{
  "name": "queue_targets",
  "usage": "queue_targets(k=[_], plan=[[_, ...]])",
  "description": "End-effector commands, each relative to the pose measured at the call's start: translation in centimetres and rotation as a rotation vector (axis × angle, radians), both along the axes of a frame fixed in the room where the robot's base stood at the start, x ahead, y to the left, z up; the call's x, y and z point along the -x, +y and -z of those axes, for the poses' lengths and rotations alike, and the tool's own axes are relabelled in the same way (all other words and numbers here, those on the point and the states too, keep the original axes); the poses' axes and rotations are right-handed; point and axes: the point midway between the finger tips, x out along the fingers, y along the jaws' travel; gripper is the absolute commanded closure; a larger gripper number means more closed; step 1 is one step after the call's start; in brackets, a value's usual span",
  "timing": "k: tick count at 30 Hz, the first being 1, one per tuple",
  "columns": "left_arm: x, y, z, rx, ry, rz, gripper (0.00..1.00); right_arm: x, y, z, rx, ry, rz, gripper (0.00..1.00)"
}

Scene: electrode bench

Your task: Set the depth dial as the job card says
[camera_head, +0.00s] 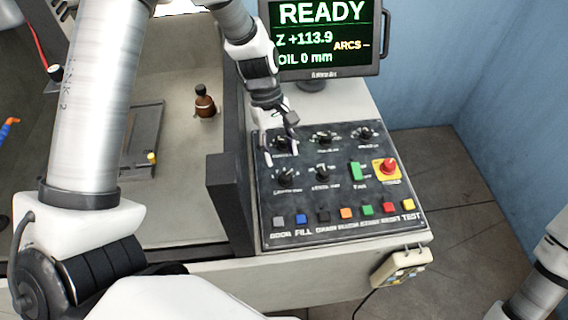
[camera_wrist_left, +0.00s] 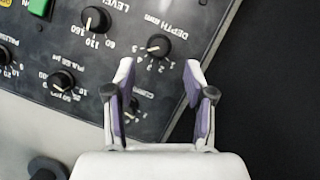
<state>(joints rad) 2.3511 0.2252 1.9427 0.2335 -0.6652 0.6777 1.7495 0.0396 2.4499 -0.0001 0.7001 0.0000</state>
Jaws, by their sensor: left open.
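The depth dial (camera_head: 285,175) is a black knob at the left of the panel's lower dial row. In the left wrist view the depth dial (camera_wrist_left: 157,45) lies upside down under its "DEPTH mm" label, just beyond the fingertips. Its exact setting is too small to read surely. My left gripper (camera_head: 281,142) is open and empty over the panel's left side, near the upper-left dial; its two fingers stand apart in the left wrist view (camera_wrist_left: 158,66). No readable job card shows. My right gripper is out of view.
The black panel (camera_head: 340,195) carries other dials, a green switch (camera_head: 356,170), a red stop button (camera_head: 389,167) and a row of coloured buttons. A monitor (camera_head: 322,40) reads READY behind it. A dark post (camera_head: 230,200) stands left. A pendant (camera_head: 402,266) hangs in front.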

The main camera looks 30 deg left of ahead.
Motion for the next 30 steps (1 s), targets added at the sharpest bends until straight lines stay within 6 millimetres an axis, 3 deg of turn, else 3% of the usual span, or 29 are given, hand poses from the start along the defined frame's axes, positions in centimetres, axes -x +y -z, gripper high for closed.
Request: queue_targets(k=[9, 17, 18, 22, 26, 30], plan=[[1.1, -1.8, 5.0, -0.002, 0.002, 0.002, 0.46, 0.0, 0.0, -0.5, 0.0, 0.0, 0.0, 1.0], [1.2, -1.9, 5.4, -0.002, -0.001, 0.002, 0.46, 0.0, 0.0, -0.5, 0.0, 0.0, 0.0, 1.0], [1.2, -1.9, 5.4, -0.002, -0.001, 0.002, 0.53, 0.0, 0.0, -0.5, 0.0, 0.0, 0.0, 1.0], [1.2, -1.9, 5.4, -0.002, -0.001, 0.002, 0.99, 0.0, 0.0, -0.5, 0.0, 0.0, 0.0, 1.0], [1.2, -1.9, 5.4, -0.002, -0.001, 0.004, 1.0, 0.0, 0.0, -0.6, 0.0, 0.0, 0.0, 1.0], [1.1, -2.0, 5.3, -0.004, -0.001, 0.127, 1.0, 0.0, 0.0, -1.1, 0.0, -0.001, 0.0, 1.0]])
